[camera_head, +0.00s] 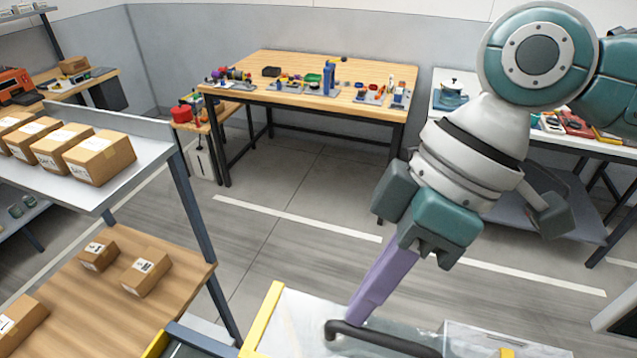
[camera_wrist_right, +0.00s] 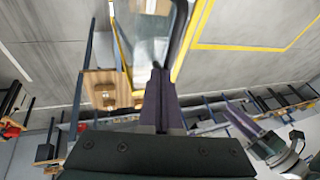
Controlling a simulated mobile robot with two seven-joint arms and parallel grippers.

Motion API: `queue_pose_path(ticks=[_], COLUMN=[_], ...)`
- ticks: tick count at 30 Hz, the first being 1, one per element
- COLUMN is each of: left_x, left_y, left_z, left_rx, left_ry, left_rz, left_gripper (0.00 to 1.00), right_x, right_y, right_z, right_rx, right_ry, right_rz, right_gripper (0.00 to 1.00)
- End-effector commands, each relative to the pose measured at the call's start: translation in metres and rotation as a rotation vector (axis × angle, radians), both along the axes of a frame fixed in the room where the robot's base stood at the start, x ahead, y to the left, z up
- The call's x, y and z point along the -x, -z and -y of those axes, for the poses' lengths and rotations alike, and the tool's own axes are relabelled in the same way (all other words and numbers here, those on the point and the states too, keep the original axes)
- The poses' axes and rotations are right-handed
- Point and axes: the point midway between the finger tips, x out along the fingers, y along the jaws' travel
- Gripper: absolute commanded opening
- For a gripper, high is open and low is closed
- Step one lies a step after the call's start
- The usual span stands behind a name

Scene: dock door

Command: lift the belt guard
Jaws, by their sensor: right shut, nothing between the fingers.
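The belt guard (camera_head: 300,318) is a clear panel with yellow edging at the bottom of the head view, partly cut off by the frame. Its dark bar handle (camera_head: 385,340) has a bent left end. My right gripper (camera_head: 357,318) is shut and empty, its purple fingertips at the handle's left end; I cannot tell whether they touch. In the right wrist view the shut fingers (camera_wrist_right: 159,72) point at the clear panel (camera_wrist_right: 146,50), with the dark handle (camera_wrist_right: 182,35) just beyond them to the right. My left gripper (camera_wrist_right: 240,118) appears there at lower right, its opening unclear.
A metal shelf (camera_head: 150,122) with several cartons stands at left, above a wooden surface (camera_head: 190,262) with more cartons. A workbench (camera_head: 300,105) with small parts stands at the back, and another table (camera_head: 590,148) at right. The floor (camera_head: 270,185) between is clear.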

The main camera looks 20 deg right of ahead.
Motion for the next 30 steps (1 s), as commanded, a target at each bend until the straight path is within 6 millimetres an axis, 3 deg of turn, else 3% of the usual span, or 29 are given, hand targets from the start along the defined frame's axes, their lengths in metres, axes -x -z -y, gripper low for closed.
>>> queue_pose_path(ticks=[6,12,24,30], left_x=[0.000,0.000,0.000,0.000], left_y=[-0.025,-0.032,-0.032,-0.054], left_z=[0.000,0.000,0.002,0.002], left_rx=[0.000,0.000,0.010,0.009], left_ry=[0.000,0.000,-0.006,-0.006], left_rz=[0.001,0.001,0.001,0.000], left_gripper=[0.50,0.50,0.50,0.50], right_x=[0.033,0.056,0.056,0.055], right_y=[0.002,0.013,0.014,-0.006], right_z=[-0.022,-0.038,-0.039,-0.039], right_rx=[-0.002,-0.003,-0.002,-0.003], right_ry=[-0.005,-0.003,-0.001,0.003], right_rz=[-0.008,-0.003,-0.002,-0.002], right_gripper=[0.00,0.00,0.00,0.00])
